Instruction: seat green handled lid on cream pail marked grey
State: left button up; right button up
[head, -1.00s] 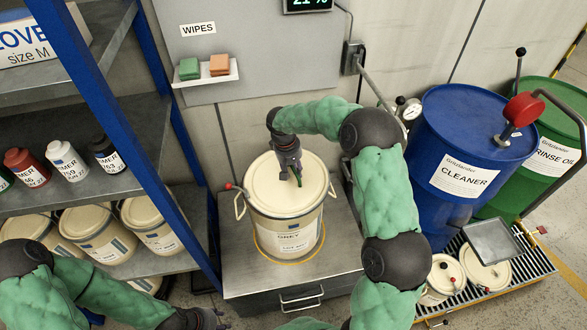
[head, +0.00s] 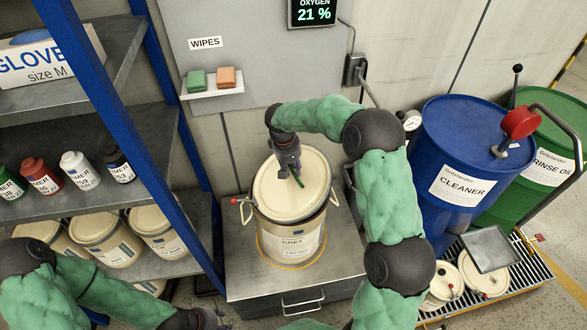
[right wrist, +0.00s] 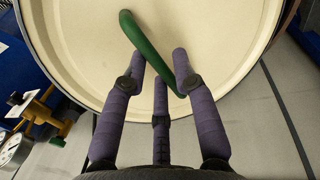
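The cream pail (head: 290,241), labelled GREY, stands upright on a metal bench. The cream lid (head: 272,190) lies over its mouth and looks tilted against the rim; how much of its edge touches the rim is hidden. My right gripper (head: 293,172) is above the lid at its green handle (head: 299,180). In the right wrist view its fingers (right wrist: 160,68) are closed around the green handle (right wrist: 150,45), with the lid (right wrist: 225,40) filling the background. My left gripper (head: 208,320) is at the bottom edge, partly cut off, its fingers unclear.
The metal bench (head: 240,275) has bare top around the pail. A shelf at left holds bottles (head: 75,168) and more cream pails (head: 105,240). At right stand a blue cleaner drum (head: 440,140), a green drum (head: 545,150) and more lidded containers (head: 485,272) on a grate.

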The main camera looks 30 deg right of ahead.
aim_at(291, 180)
jog(key=r+p, duration=0.2)
jog(key=r, duration=0.1)
jog(key=r+p, duration=0.1)
jog(key=r, duration=0.1)
jog(key=shift+a, duration=0.35)
jog(key=shift+w, duration=0.1)
